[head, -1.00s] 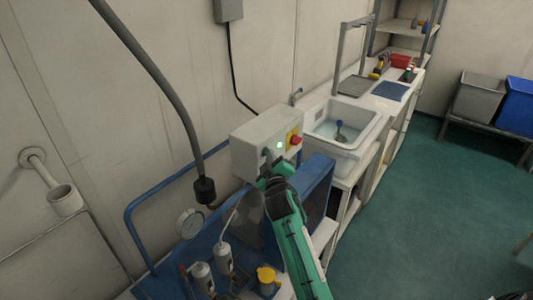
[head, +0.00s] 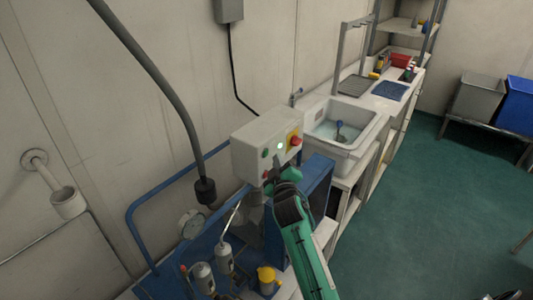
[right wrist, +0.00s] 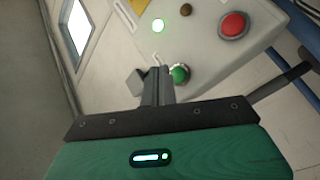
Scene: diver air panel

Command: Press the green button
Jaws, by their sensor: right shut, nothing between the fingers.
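The green button (head: 265,153) is on the front of a pale control box (head: 248,160), left of a lit lamp (head: 280,146) and a red button (head: 296,141). My right gripper (head: 269,182) is shut and empty, just below the box front in the head view. In the right wrist view the green button (right wrist: 180,74) shows just right of the closed fingertips (right wrist: 160,70). I cannot tell whether they touch it. My left gripper is not in view.
A blue tubular frame (head: 134,215) with a gauge (head: 190,224) and a yellow-capped fitting (head: 266,275) stands below the box. A grey hose (head: 165,85) hangs at left. A white sink (head: 345,135) is behind at right. Green floor lies open at right.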

